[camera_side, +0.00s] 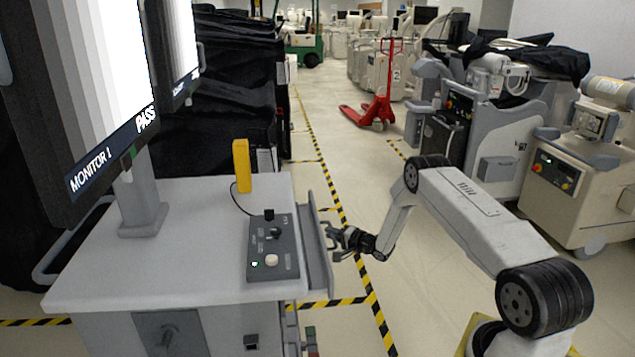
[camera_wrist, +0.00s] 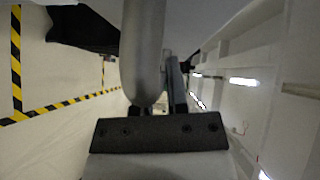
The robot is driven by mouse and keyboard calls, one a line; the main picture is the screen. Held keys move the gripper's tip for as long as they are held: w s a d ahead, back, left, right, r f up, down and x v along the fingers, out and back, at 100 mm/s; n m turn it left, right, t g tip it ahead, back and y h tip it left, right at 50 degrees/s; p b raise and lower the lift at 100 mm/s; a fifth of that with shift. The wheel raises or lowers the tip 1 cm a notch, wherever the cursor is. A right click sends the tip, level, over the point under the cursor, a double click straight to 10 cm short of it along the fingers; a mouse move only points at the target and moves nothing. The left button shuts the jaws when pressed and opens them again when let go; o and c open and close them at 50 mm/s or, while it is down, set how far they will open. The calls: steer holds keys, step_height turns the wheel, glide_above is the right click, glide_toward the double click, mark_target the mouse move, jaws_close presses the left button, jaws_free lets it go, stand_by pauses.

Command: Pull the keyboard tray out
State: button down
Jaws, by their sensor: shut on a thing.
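The keyboard tray (camera_side: 318,258) is a grey panel along the right side of the cart, just below its top. It sticks out a little past the cart's edge in the side view. My gripper (camera_side: 334,241) is at the tray's outer side, shut on its handle. In the wrist view, a rounded grey bar (camera_wrist: 142,50) runs down to my gripper (camera_wrist: 160,108). The fingers hide part of the grip, and the inside of the tray is mostly hidden.
The cart top (camera_side: 190,270) holds a control box (camera_side: 272,248), a yellow device (camera_side: 242,165) and a monitor (camera_side: 100,90). Striped tape (camera_side: 345,220) marks the floor. A red pallet jack (camera_side: 383,90) and grey machines (camera_side: 500,120) stand farther back. Floor right of the tray is clear except for my arm.

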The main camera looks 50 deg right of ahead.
steer(key=s+d, duration=0.7)
steer(key=shift+d, duration=0.1)
steer(key=c, duration=0.7)
jaws_free()
steer(key=shift+o, duration=0.2)
steer(key=shift+s, duration=0.15)
steer(key=s+r, duration=0.1)
steer(key=s, duration=0.6)
steer(key=shift+s, duration=0.25)
